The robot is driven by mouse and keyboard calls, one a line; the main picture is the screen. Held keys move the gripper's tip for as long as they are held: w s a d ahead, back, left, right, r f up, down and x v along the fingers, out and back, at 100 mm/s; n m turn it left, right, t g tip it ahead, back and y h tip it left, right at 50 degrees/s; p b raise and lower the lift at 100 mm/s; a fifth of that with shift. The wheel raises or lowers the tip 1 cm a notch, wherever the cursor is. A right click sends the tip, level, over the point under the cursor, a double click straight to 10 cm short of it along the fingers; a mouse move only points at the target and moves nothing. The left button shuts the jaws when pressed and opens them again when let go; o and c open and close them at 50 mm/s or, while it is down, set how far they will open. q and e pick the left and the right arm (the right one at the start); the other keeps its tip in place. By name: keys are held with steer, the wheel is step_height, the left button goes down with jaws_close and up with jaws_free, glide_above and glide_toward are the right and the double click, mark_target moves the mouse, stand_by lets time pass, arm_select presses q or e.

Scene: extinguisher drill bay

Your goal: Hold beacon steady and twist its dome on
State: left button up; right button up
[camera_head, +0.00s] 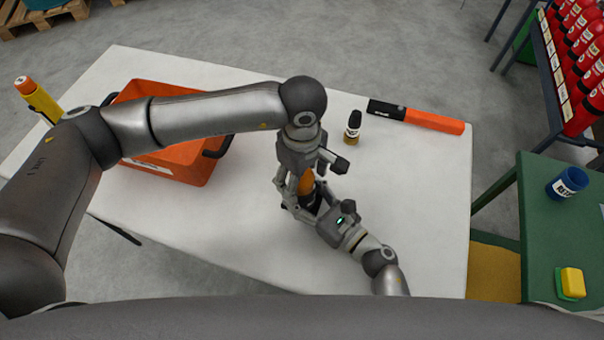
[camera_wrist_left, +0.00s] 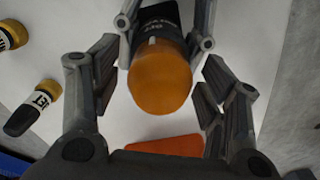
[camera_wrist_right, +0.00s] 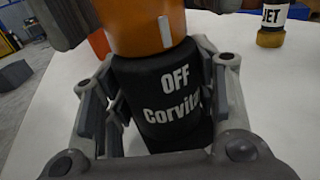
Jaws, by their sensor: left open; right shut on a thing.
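The beacon has a black body (camera_wrist_right: 165,105) with white lettering and an orange dome (camera_wrist_right: 140,28) directly on top of it. I cannot tell how tightly the dome is seated. In the head view the dome (camera_head: 307,182) shows between my arms, with the body mostly hidden. My right gripper (camera_head: 318,206) is shut on the black body, one finger on each side. My left gripper (camera_head: 296,190) is open at the dome. In the left wrist view its fingers stand apart on both sides of the dome (camera_wrist_left: 160,80), with gaps.
An orange crate (camera_head: 190,168) stands left on the white table (camera_head: 235,225), partly behind my left arm. A small black-topped bottle (camera_head: 353,127) and a black-and-orange tube (camera_head: 415,117) are behind the beacon. A green table (camera_head: 540,215) and extinguisher rack are at right.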

arm_select(q)
steer(key=shift+c, duration=0.3)
steer(key=c, duration=1)
steer(key=shift+o, duration=0.2)
steer(key=shift+n, duration=0.3)
steer(key=n, duration=0.3)
steer(key=shift+n, duration=0.3)
steer(key=n, duration=0.3)
steer(key=shift+n, duration=0.3)
steer(key=n, duration=0.3)
steer(key=shift+n, duration=2.1)
